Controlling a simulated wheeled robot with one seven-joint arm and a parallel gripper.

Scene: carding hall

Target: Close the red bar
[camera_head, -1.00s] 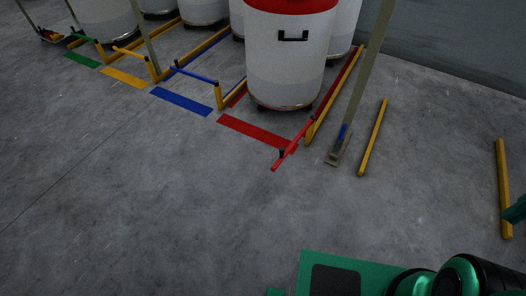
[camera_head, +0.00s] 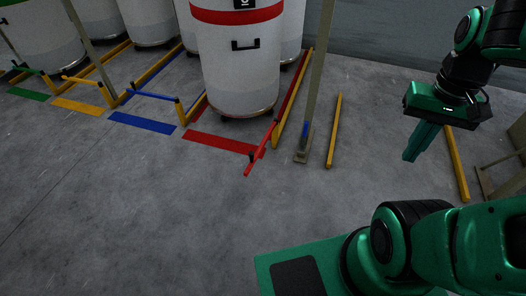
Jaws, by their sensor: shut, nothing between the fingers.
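The red bar (camera_head: 261,149) stands swung out at the front right corner of the red lane, angled toward me, with a dark handle near its near end. It does not cross the lane mouth, which is marked by a red floor strip (camera_head: 222,143). A white drum with a red band (camera_head: 239,68) stands in the lane behind the strip. My gripper (camera_head: 411,158) is shut and empty, pointing down in the air at the right, well apart from the bar.
A blue bar (camera_head: 153,95) and a yellow bar (camera_head: 81,80) cross neighbouring lanes. A leaning grey post (camera_head: 317,80) and a yellow floor rail (camera_head: 334,130) lie between the red bar and my gripper. Open concrete floor (camera_head: 130,220) lies in front.

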